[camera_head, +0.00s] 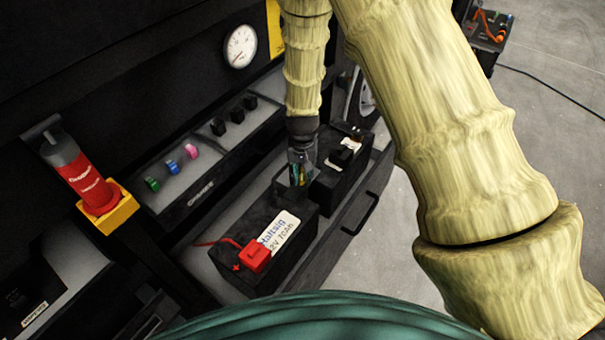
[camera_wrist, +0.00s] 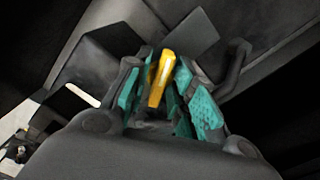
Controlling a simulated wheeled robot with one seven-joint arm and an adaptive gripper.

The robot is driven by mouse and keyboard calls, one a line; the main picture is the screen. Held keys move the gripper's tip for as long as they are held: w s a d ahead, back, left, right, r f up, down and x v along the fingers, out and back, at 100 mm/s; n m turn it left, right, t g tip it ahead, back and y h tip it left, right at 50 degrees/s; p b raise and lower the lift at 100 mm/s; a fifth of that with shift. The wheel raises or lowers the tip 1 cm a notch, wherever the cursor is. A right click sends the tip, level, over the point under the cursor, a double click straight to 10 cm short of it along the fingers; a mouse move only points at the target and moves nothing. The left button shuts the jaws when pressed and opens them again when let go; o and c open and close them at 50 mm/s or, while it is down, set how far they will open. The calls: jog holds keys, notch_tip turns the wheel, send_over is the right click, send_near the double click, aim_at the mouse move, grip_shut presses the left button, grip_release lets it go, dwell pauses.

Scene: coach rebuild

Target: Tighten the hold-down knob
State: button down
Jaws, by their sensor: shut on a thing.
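The hold-down knob (camera_wrist: 158,80) shows as a narrow yellow piece in the wrist view. My gripper (camera_wrist: 160,92) has its teal finger pads on both sides of the knob and is shut on it. In the head view my gripper (camera_head: 299,176) points down between two black batteries, and the knob is mostly hidden there by the fingers. The nearer battery (camera_head: 262,222) has a white label and a red terminal cover (camera_head: 257,256) with a red cable. The farther battery (camera_head: 338,178) stands just behind my gripper.
The batteries stand on a grey tray (camera_head: 203,270) with a black handle (camera_head: 362,214). A red cylinder (camera_head: 85,178) in a yellow holder is at left. Several coloured and black knobs line a panel (camera_head: 200,190); a round gauge (camera_head: 240,47) is above. Open floor lies at right.

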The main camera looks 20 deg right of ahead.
aim_at(303, 173)
jog(key=shift+w+r, duration=0.1)
jog(key=shift+w, duration=0.05)
jog(key=c, duration=1.2)
grip_release()
notch_tip(303, 173, up, 12)
jog(key=shift+f, duration=0.1)
jog(key=shift+d, duration=0.1)
